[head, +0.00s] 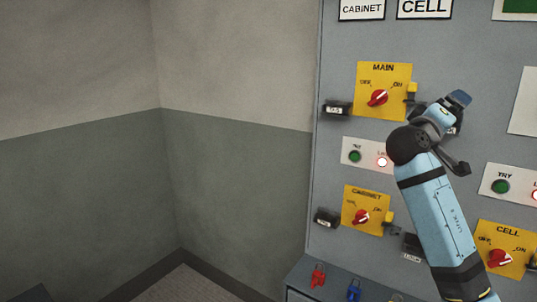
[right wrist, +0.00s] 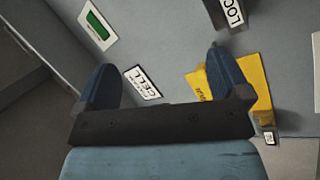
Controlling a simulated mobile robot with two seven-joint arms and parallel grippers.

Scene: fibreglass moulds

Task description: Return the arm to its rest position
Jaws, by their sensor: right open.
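My right arm (head: 430,210), light blue with black joints, rises from the lower right of the head view in front of a grey cabinet (head: 340,70). My right gripper (head: 458,100) is at its upper end, beside the yellow MAIN switch plate (head: 370,78), and partly hidden by the wrist. In the right wrist view my right gripper (right wrist: 163,72) has its two dark blue fingers wide apart with nothing held between them. The yellow plate (right wrist: 258,78) shows behind its right finger, and a CELL label (right wrist: 142,82) lies beyond the gap. My left gripper is in neither view.
Below are a yellow CABINET switch (head: 358,193), a yellow CELL switch (head: 490,238) and indicator lamps (head: 355,156). A red padlock (head: 318,275) and a blue padlock (head: 354,289) are on the ledge (head: 300,274). The space before the bare walls (head: 80,180) at left looks clear.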

